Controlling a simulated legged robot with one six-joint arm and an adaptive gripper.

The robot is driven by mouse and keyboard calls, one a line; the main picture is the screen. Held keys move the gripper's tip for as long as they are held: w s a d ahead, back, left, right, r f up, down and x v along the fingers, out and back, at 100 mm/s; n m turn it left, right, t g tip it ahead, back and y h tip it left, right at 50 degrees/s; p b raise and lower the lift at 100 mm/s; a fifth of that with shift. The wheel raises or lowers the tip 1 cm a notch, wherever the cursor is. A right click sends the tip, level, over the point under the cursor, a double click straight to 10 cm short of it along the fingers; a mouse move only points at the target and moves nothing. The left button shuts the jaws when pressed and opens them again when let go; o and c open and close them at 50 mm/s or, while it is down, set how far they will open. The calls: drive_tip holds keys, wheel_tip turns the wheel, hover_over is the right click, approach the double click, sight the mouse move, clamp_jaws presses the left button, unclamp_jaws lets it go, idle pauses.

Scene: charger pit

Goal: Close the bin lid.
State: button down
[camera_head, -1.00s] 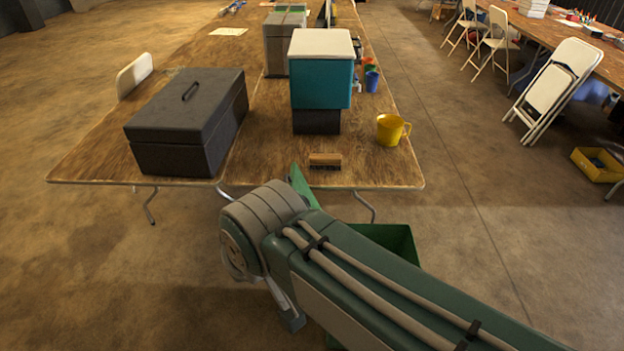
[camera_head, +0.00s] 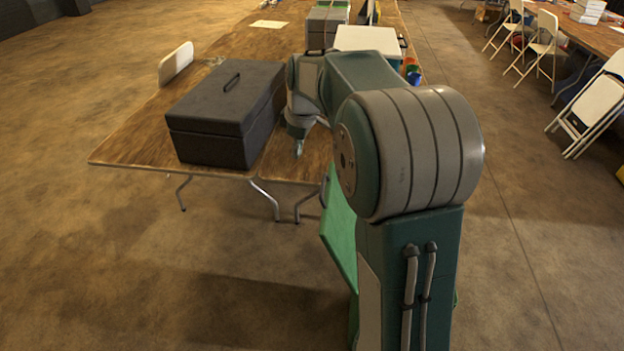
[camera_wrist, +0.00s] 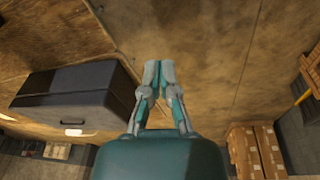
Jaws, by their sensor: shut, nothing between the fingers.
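The green bin's lid (camera_head: 340,235) shows as a tilted, open panel below the table's front edge, left of my upright arm. Most of the bin body (camera_head: 353,318) is hidden behind my arm. My gripper (camera_head: 298,150) points down beside the black box, over the near part of the table and apart from the lid. In the wrist view its two fingers (camera_wrist: 160,72) are together and hold nothing. The bin does not show clearly in the wrist view.
A black lidded box (camera_head: 225,115) stands on the wooden table (camera_head: 130,150), left of my gripper; it also shows in the wrist view (camera_wrist: 75,95). A white-topped container (camera_head: 368,40) is partly behind my arm. Folding chairs (camera_head: 595,105) stand at right. Floor at front left is clear.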

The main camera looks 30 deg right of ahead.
drive_tip(key=w+d+f+n+g, duration=0.1)
drive_tip(key=w+d+f+n, duration=0.2)
drive_tip(key=w+d+f, duration=0.4)
wheel_tip(320, 180, down, 12)
drive_tip(key=a, duration=0.3)
drive_tip(key=shift+y, duration=0.4)
drive_tip(key=shift+s+d+r, duration=0.25)
drive_tip(key=shift+s+d, duration=0.05)
drive_tip(key=shift+d, duration=0.3)
drive_tip(key=shift+s+d+r, duration=0.3)
drive_tip(key=shift+d, duration=0.35)
drive_tip(key=shift+s+d+r, duration=0.25)
drive_tip(key=shift+s+d, duration=0.05)
drive_tip(key=shift+d, duration=0.3)
